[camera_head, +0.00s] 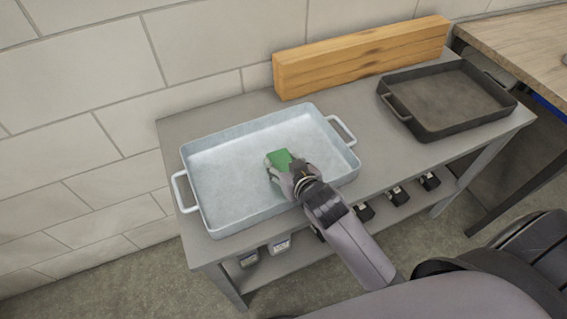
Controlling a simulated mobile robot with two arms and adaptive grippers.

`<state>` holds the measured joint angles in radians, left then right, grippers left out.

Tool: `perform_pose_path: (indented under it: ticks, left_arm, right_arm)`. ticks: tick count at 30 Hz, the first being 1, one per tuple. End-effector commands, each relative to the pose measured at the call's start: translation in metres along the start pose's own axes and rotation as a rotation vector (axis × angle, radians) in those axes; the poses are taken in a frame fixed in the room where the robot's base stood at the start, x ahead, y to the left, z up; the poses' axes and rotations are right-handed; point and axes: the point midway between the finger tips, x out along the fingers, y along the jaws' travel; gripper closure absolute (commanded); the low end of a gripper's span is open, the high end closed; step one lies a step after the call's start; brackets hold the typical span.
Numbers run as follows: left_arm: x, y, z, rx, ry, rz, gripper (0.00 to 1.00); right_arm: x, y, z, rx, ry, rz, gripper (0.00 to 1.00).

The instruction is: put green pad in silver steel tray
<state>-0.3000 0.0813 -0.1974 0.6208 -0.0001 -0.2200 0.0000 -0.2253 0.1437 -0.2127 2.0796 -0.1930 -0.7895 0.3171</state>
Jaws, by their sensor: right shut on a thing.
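The silver steel tray (225,165) is a light, shallow rectangular pan with a handle at each end. It stands on the left part of a grey table. My right gripper (283,168) is over the right half of the tray and is shut on the green pad (279,158). The pad is a small green piece, partly hidden by the fingers. I cannot tell whether it touches the tray floor. My left gripper is not in view.
A dark tray (447,122) stands on the right of the grey table (369,149). A wooden beam (362,60) lies along the back by the wall. Several small dark items (397,196) sit on the lower shelf. A wooden-topped table (520,45) is at the far right.

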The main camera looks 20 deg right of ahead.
Motion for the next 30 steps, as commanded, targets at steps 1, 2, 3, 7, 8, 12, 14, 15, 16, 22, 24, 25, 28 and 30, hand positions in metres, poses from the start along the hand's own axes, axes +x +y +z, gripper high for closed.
perform_pose_path:
  ticks: [1, 2, 3, 7, 8, 12, 14, 15, 16, 22, 24, 25, 28, 30]
  left_arm:
    - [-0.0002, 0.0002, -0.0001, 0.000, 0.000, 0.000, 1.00]
    - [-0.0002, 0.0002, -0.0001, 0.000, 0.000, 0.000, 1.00]
    - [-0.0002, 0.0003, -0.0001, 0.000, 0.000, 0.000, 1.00]
    - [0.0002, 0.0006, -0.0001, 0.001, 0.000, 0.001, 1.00]
    - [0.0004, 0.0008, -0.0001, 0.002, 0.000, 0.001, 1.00]
    - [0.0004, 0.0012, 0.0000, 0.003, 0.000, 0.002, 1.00]
    - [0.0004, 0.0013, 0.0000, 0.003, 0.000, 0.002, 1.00]
    - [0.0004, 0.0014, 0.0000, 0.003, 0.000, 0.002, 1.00]
    - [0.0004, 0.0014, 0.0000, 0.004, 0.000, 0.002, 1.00]
    - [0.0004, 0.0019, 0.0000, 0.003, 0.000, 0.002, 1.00]
    - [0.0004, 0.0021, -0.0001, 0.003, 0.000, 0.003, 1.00]
    - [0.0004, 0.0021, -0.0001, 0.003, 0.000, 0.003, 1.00]
    - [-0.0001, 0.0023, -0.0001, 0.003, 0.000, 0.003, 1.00]
    - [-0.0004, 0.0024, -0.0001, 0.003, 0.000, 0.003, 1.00]
  right_arm:
    - [-0.0002, -0.0002, -0.0008, 0.000, 0.001, 0.000, 0.78]
    - [-0.0003, -0.0002, -0.0009, 0.000, 0.002, 0.000, 0.78]
    - [-0.0003, -0.0002, -0.0010, 0.000, 0.002, 0.000, 0.78]
    - [0.0003, -0.0002, 0.0001, 0.000, 0.001, 0.000, 0.78]
    - [0.0008, -0.0002, 0.0010, 0.000, 0.001, 0.000, 0.78]
    - [0.0012, -0.0002, 0.0016, 0.000, 0.001, 0.000, 0.45]
    - [0.0012, -0.0001, 0.0017, 0.000, 0.001, 0.000, 0.41]
    - [0.0011, -0.0001, 0.0016, 0.000, 0.001, 0.000, 0.38]
    - [0.0011, -0.0001, 0.0016, 0.000, 0.001, 0.000, 0.36]
    - [0.0011, -0.0001, 0.0015, 0.000, 0.001, 0.000, 0.31]
    - [0.0011, 0.0000, 0.0015, 0.000, 0.001, 0.000, 0.31]
    - [0.0011, 0.0000, 0.0015, 0.000, 0.001, 0.000, 0.31]
    - [0.0004, 0.0000, -0.0001, 0.000, 0.002, 0.000, 0.31]
    - [-0.0029, -0.0001, -0.0015, 0.000, 0.001, 0.000, 0.31]
